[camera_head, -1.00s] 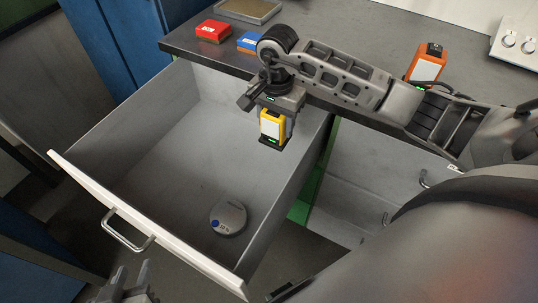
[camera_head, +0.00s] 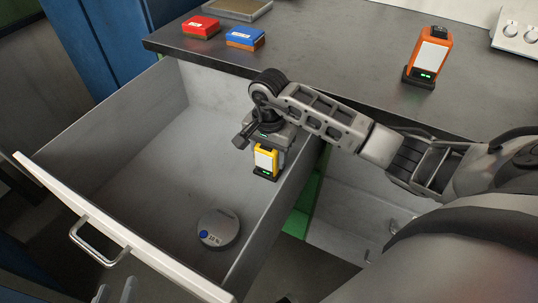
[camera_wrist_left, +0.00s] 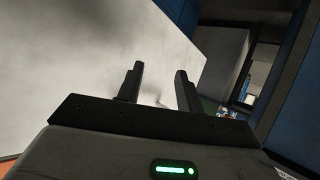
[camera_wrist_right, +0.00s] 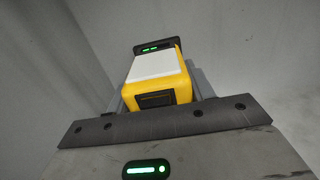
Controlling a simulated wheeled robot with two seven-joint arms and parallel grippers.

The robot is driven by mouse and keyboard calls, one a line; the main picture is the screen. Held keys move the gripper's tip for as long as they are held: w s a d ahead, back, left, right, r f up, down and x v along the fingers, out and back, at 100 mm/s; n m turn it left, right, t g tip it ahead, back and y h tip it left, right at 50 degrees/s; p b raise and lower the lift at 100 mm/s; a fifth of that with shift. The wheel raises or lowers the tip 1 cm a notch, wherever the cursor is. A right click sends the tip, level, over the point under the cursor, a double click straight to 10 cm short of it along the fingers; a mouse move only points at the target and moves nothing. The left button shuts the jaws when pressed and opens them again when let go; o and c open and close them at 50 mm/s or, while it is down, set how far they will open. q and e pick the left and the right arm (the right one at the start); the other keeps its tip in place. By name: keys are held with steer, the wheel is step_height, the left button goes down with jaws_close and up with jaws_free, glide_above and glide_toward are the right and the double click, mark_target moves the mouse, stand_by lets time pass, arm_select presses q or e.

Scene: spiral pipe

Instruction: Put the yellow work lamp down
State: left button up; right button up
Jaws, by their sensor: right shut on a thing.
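The yellow work lamp (camera_head: 266,160) has a white front panel and a dark base with green lights. It hangs upright from my right gripper (camera_head: 268,143), inside the open drawer's space near its right wall. In the right wrist view the lamp (camera_wrist_right: 158,80) fills the space between the fingers, and my right gripper (camera_wrist_right: 160,100) is shut on it. The gap between the lamp's base and the drawer floor is hard to judge. My left gripper (camera_wrist_left: 158,90) is open and empty in the left wrist view. In the head view only its tips (camera_head: 117,292) show at the bottom left.
The open drawer (camera_head: 110,235) holds a round grey disc (camera_head: 218,229) near its front. On the worktop (camera_head: 335,55) stand an orange lamp (camera_head: 429,57), a red box (camera_head: 201,27), a blue box (camera_head: 245,38) and a tray (camera_head: 236,8). The drawer's left and back floor is clear.

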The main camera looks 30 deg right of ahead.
steer(key=o, duration=0.7)
steer(key=shift+f, duration=0.2)
arm_select(q)
steer(key=shift+s+f, duration=0.25)
arm_select(e)
steer(key=o, duration=0.5)
steer(key=shift+r, duration=0.1)
steer(key=shift+c, duration=0.2)
steer(key=shift+r, duration=0.2)
step_height(320, 180, up, 11)
steer(key=p, duration=0.7)
steer(key=shift+p, duration=0.3)
steer(key=shift+r, duration=0.5)
arm_select(q)
steer(key=r, duration=0.2)
steer(key=r+g, duration=0.1)
steer(key=shift+w+a+r, duration=0.15)
steer(key=shift+a, duration=0.15)
